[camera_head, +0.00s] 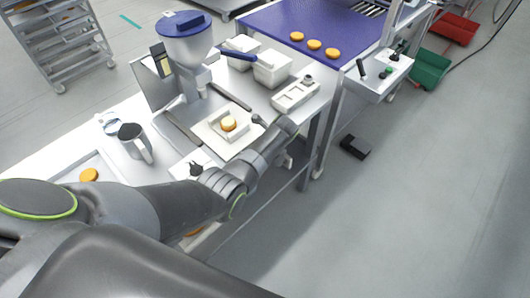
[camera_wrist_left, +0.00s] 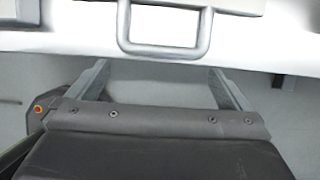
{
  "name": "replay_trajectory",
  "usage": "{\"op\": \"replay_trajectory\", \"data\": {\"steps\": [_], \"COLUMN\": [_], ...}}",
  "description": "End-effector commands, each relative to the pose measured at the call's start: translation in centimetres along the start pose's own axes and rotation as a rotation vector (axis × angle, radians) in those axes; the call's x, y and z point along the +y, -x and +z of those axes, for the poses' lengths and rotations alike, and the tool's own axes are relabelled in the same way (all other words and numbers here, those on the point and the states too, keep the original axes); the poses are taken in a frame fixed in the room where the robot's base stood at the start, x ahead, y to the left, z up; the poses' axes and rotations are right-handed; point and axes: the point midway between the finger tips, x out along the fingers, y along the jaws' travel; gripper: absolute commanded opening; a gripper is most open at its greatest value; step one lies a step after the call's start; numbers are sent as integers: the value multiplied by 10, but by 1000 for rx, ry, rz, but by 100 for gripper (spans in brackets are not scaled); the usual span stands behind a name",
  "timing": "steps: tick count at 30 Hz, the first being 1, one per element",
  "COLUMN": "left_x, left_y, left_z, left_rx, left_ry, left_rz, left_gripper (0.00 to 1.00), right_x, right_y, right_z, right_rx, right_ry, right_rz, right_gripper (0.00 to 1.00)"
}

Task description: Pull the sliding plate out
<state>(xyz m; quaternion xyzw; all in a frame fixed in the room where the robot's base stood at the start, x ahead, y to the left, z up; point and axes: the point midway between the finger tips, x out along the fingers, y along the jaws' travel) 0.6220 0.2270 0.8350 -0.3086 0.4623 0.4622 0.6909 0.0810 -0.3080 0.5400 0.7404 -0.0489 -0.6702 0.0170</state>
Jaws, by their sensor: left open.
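The sliding plate (camera_head: 212,131) is a pale square plate under the filling machine (camera_head: 187,50). In the left wrist view, a squared metal handle loop (camera_wrist_left: 164,50) stands out from a white edge across the top. My left gripper (camera_wrist_left: 160,70) is open, its two grey fingers spread wide, one to each side of the loop and a little below it in the picture. Nothing shows between the fingers. In the head view my left arm reaches along the table's front, and I cannot make out the fingers there. My right gripper is not in view.
A metal jug (camera_head: 132,140) stands on the table at left, near a tray with a round (camera_head: 89,175). White tubs (camera_head: 272,69) and a pale block (camera_head: 295,93) are behind. A purple belt (camera_head: 300,20) carries several rounds. The floor at right is mostly free.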

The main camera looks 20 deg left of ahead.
Motion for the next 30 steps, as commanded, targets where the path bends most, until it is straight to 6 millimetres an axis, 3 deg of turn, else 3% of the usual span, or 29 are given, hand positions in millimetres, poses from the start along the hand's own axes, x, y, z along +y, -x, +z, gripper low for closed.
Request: {"op": "replay_trajectory", "data": {"steps": [5,11,30], "left_x": [0,-1,-2], "left_y": [2,19,136], "left_z": [0,0,-1], "left_rx": [0,0,1], "left_ry": [0,0,1], "left_rz": [-1,-3,-4], "left_gripper": [100,100,100], "right_x": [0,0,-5], "right_y": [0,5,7], "right_z": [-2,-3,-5], "right_rx": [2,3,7], "right_ry": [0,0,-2], "right_rz": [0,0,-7], "right_gripper": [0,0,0]}}
